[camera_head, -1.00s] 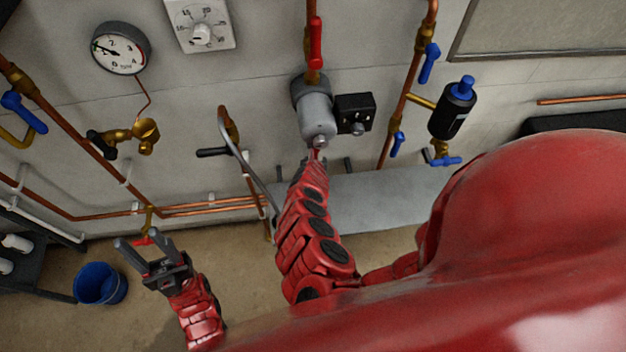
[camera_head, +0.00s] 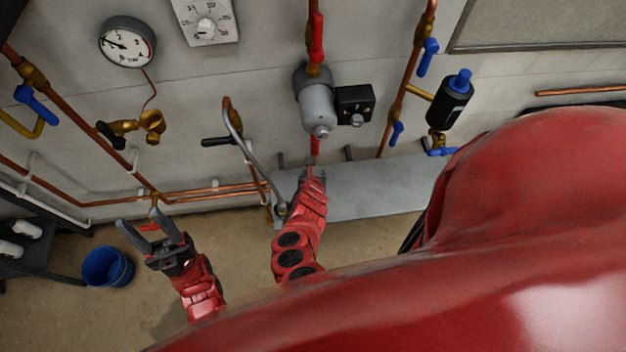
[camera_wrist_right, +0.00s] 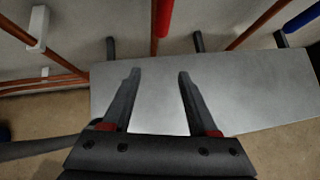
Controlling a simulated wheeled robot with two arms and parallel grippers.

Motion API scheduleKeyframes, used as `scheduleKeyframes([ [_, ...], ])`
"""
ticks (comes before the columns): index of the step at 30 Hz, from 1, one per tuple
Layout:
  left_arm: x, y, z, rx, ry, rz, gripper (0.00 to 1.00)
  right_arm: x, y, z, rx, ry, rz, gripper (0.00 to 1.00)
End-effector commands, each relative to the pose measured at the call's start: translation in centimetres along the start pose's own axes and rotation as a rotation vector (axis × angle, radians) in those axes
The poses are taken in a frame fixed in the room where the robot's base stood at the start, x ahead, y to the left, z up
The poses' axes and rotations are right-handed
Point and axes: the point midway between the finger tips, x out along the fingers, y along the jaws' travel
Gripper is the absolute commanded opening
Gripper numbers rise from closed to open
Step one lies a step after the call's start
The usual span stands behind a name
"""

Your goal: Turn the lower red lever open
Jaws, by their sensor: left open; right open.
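The lower red lever (camera_head: 315,145) hangs on a vertical copper pipe, just below the grey cylinder. It points straight down, in line with the pipe. It also shows in the right wrist view (camera_wrist_right: 165,16), at the top, ahead of the fingertips. My right gripper (camera_head: 312,167) is below it, apart from it. In the wrist view the jaws (camera_wrist_right: 158,76) are open and empty, with the lever roughly in line with the gap. An upper red lever (camera_head: 317,38) is above the cylinder. My left gripper (camera_head: 140,222) is open at the lower left, near another small red handle.
A grey shelf (camera_head: 370,190) with dark brackets lies under the lever. The grey cylinder (camera_head: 317,105) and black box (camera_head: 354,104) are above. A bent grey bar (camera_head: 255,155) stands left of my right gripper. A blue bucket (camera_head: 108,267) is on the floor.

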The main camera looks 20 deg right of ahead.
Motion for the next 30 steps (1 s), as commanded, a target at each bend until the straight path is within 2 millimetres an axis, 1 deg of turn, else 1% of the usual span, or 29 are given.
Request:
scheduleKeyframes([
  [1,1.0,-0.1,-0.2,0.0,0.0,0.0,0.5,-1.0,0.2,-0.3,-0.003,0.002,0.003,0.59],
  [3,1.4,-0.1,-0.2,0.0,0.0,0.0,0.5,-1.6,0.2,-1.1,-0.004,0.004,0.004,0.59],
  [7,1.7,-0.1,-0.3,0.0,0.0,0.0,0.5,-2.1,0.2,-1.9,-0.002,0.004,0.004,0.59],
  [11,1.7,-0.1,-0.3,0.0,0.0,0.0,0.5,-2.1,0.2,-2.2,0.0,0.003,0.003,0.59],
  [30,1.7,-0.1,-0.3,0.0,0.0,0.0,0.5,-2.0,0.1,-2.1,-0.001,0.003,0.002,0.59],
])
